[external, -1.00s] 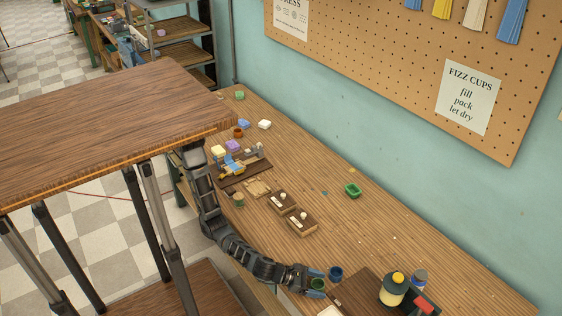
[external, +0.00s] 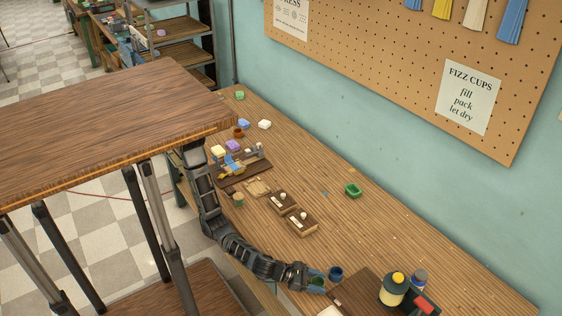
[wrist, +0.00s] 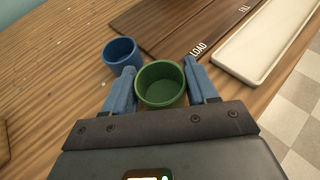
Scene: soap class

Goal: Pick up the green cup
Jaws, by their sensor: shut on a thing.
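The green cup (wrist: 161,84) sits upright between the two blue fingers of my gripper (wrist: 162,88) in the wrist view, its open mouth facing the camera. The fingers are shut on it, one on each side. In the external view the green cup (external: 317,282) shows at the end of my gripper (external: 315,284), low in the picture on the workbench. I cannot tell whether its base touches the bench.
A blue cup (wrist: 121,52) stands close by, just left of the green one. A dark wooden board (wrist: 178,25) marked LOAD and FILL and a white tray (wrist: 272,42) lie beyond. Bare bench (external: 400,240) lies behind.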

